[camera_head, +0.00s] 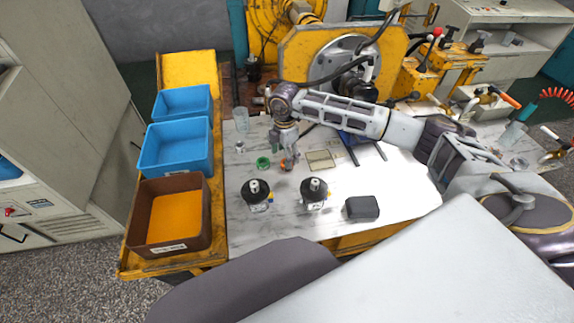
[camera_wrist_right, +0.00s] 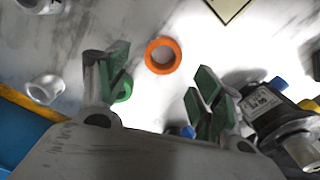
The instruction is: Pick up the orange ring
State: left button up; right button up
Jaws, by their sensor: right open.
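The orange ring (camera_wrist_right: 149,58) lies flat on the white marbled tabletop in the right wrist view, just beyond and between the fingertips. In the head view the orange ring (camera_head: 283,164) is partly hidden by my right gripper (camera_head: 287,162), which hangs above it from an arm coming in from the right. In the right wrist view my right gripper (camera_wrist_right: 155,85) has its green-padded fingers apart with nothing between them. My left gripper is not in view.
A green ring (camera_head: 263,162) lies just left of the gripper. Two black motors (camera_head: 256,193) (camera_head: 314,190) and a dark box (camera_head: 362,208) stand nearer the front edge. Blue bins (camera_head: 176,147) and a brown bin (camera_head: 207,228) line the left side.

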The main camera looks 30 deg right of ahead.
jog(key=f, duration=0.1)
jog(key=d+f, duration=0.1)
jog(key=f, duration=0.1)
jog(key=shift+f, duration=0.8)
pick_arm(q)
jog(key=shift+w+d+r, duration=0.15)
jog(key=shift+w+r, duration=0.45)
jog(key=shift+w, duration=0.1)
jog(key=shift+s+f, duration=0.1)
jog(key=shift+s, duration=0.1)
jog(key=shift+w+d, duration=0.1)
pick_arm(e)
jog(key=c, duration=0.8)
